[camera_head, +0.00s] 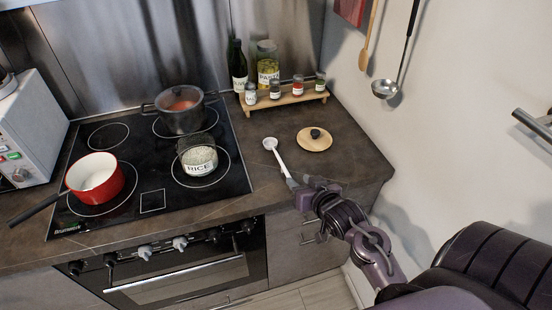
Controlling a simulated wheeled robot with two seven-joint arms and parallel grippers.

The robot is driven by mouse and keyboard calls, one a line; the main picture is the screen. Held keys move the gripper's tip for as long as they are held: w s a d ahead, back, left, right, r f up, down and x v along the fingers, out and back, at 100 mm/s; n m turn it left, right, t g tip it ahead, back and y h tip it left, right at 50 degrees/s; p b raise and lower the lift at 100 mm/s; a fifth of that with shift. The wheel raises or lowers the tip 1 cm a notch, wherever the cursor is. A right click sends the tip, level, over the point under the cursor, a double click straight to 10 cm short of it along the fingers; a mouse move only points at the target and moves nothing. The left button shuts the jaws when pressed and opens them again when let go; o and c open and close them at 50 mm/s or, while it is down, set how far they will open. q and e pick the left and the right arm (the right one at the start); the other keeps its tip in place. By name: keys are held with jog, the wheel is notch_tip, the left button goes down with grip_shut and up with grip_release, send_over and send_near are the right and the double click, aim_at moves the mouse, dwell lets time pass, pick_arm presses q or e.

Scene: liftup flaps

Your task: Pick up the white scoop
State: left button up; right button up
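The white scoop (278,157) is on or just above the dark countertop, right of the stove. Its round bowl points toward the back and its handle runs toward the front right. My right gripper (291,181) is at the near end of the handle, coming in from the lower right. Its fingers are small here and overlap the handle end, so I cannot tell whether they are closed on it or only beside it. My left gripper is not in view.
A round wooden lid (314,141) lies right of the scoop. A glass rice container (198,158), a dark pot (181,112) and a red saucepan (95,178) stand on the stove. A wooden spice rack (287,100) stands behind. A ladle (386,88) hangs on the right wall.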

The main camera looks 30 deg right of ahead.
aim_at(287, 173)
jog(key=shift+w+d+r, duration=0.2)
jog(key=shift+d, duration=0.05)
jog(key=shift+w+f, duration=0.1)
jog(key=shift+w, duration=0.15)
jog(key=x, duration=0.2)
jog(key=p+x, duration=0.1)
jog(key=x, duration=0.1)
jog(key=a+x, duration=0.1)
jog(key=x, duration=0.1)
jog(key=shift+f+p, duration=0.2)
jog(key=shift+p, duration=0.2)
jog(key=shift+w+d+f, duration=0.1)
jog(key=shift+w+f, duration=0.1)
jog(key=shift+w, duration=0.15)
jog(key=shift+c, duration=0.2)
grip_shut()
